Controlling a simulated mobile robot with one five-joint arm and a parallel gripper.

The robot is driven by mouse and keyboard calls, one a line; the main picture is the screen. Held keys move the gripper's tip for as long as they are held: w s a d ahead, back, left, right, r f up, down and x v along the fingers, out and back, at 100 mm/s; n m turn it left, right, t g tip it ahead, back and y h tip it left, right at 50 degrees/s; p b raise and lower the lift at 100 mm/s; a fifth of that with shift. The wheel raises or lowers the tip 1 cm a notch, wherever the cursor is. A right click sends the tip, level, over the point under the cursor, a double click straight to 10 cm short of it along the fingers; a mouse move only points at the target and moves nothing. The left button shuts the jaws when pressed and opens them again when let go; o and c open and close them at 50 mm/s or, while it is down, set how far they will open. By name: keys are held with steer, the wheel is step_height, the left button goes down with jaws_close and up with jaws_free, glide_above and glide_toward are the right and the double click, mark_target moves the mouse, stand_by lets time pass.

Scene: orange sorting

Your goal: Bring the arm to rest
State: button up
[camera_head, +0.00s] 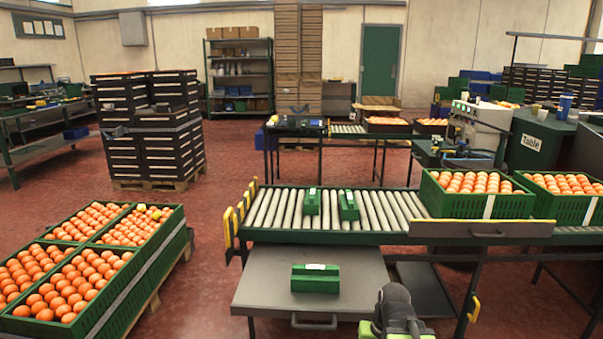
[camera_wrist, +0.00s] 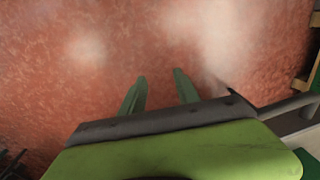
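My gripper (camera_wrist: 160,77) shows in the wrist view with its two green fingers apart and nothing between them. Below the fingers I see only red floor (camera_wrist: 90,50). In the head view, part of my arm (camera_head: 397,308) stands at the bottom, right of centre, in front of the grey lower shelf (camera_head: 262,275). The fingertips cannot be made out in the head view.
A green block (camera_head: 315,279) lies on the lower shelf, left of my arm. Two more green blocks stand on the roller conveyor (camera_head: 380,210). Green crates of oranges sit at the right (camera_head: 485,206) and left (camera_head: 150,262). Red floor is open at left centre.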

step_height(320, 180, up, 33)
steer(key=s+a+n+h+p, duration=0.1)
steer(key=a+p, duration=0.1)
steer(key=p, duration=3.1)
steer(key=shift+s+a+g, duration=0.15)
steer(key=shift+a+g, duration=0.15)
steer(key=shift+a, duration=0.1)
